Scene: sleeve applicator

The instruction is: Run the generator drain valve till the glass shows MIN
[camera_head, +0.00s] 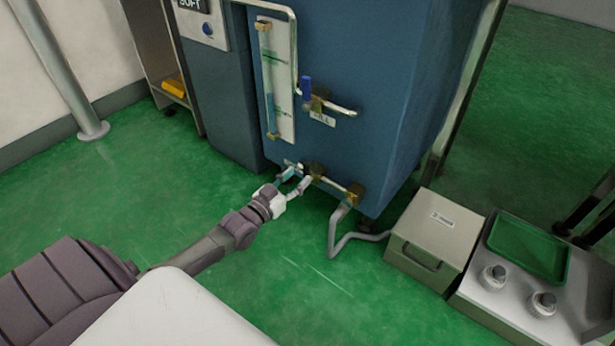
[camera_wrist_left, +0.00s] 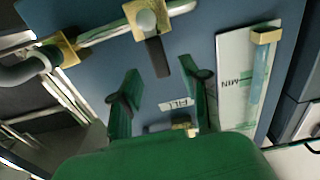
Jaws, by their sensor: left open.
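The blue generator tank (camera_head: 350,80) stands ahead, with a sight glass (camera_head: 268,95) on its front at left. Blue liquid fills the glass's lower part. In the left wrist view, which is turned over, the blue column (camera_wrist_left: 261,75) passes the MIN mark (camera_wrist_left: 237,80). The brass drain valve (camera_head: 315,170) is low on the tank; in the wrist view its dark lever (camera_wrist_left: 157,57) points down-picture from the brass body (camera_wrist_left: 148,18). My left gripper (camera_head: 296,180) is open at the valve; its fingers (camera_wrist_left: 168,78) stand either side of the lever's line, with no visible grip. My right gripper is not seen.
The fill valve with a blue handle (camera_head: 306,88) sits above the drain valve. A drain pipe (camera_head: 338,240) bends down toward a grey box (camera_head: 433,238) at right. A unit with a green tray (camera_head: 528,248) and two knobs stands beside it. Green floor is clear at left.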

